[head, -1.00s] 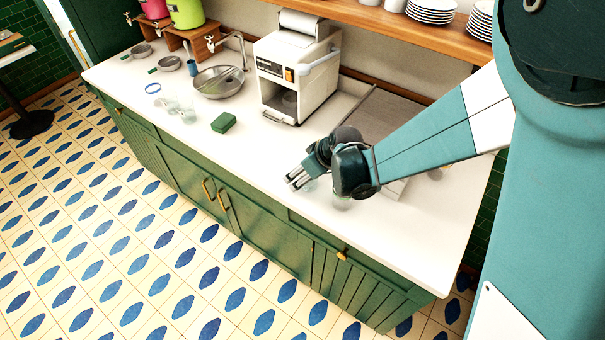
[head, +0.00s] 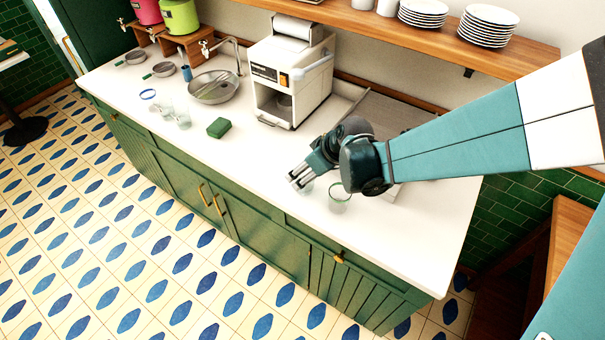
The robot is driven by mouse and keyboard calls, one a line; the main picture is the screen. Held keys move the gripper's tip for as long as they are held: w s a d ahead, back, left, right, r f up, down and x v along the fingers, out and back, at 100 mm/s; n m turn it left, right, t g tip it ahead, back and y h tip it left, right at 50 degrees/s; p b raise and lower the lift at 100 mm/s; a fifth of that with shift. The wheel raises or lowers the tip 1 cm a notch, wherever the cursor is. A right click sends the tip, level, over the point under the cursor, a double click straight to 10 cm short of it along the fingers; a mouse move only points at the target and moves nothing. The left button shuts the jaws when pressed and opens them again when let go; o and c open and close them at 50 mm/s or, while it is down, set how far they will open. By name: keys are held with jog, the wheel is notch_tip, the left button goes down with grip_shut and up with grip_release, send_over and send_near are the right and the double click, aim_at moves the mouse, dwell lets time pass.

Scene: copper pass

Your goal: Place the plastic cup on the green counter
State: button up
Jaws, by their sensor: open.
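The green counter (head: 240,222) has green panelled cabinets and a white top. My gripper (head: 295,180) hangs over its top, right of the middle, with its fingers apart. A small clear cup (head: 306,188) stands at the fingertips, partly hidden by them; I cannot tell whether they touch it. A clear cup with a green rim (head: 339,202) stands on the top just right of the gripper, partly behind my wrist. More clear cups (head: 182,118) stand on the left part of the top. I cannot tell which of these is the plastic cup.
A white machine (head: 290,78) stands at the back middle. A green sponge (head: 219,127), a metal bowl (head: 213,87) and small pans (head: 160,70) are to its left. A wooden shelf (head: 400,35) with plates is above. The front right of the top is clear.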

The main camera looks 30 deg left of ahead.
aim_at(312, 187)
jog(key=shift+v, duration=2.7)
jog(key=shift+d, duration=0.1)
jog(key=shift+w+d+r, duration=0.1)
jog(key=shift+d+r, duration=0.1)
jog(key=shift+d, duration=0.05)
jog(key=w+d+r+m+t+h, duration=0.15)
jog(key=d+r+m, duration=0.35)
jog(key=d, duration=0.9)
jog(key=w+d+r+m+t+h, duration=0.1)
jog(key=w+d+r+m+t, duration=0.15)
jog(key=d+r, duration=0.85)
jog(key=s+d+m+t+h, duration=0.1)
jog(key=s+d+m, duration=0.3)
jog(key=d, duration=1)
jog(key=s+d+m+t+h, duration=0.1)
jog(key=s+d+m, duration=0.3)
jog(key=s+d, duration=0.4)
jog(key=d+h, duration=0.1)
jog(key=d, duration=0.6)
jog(key=shift+s+d+f+m, duration=0.2)
jog(key=shift+s+m, duration=0.05)
jog(key=shift+m, duration=0.1)
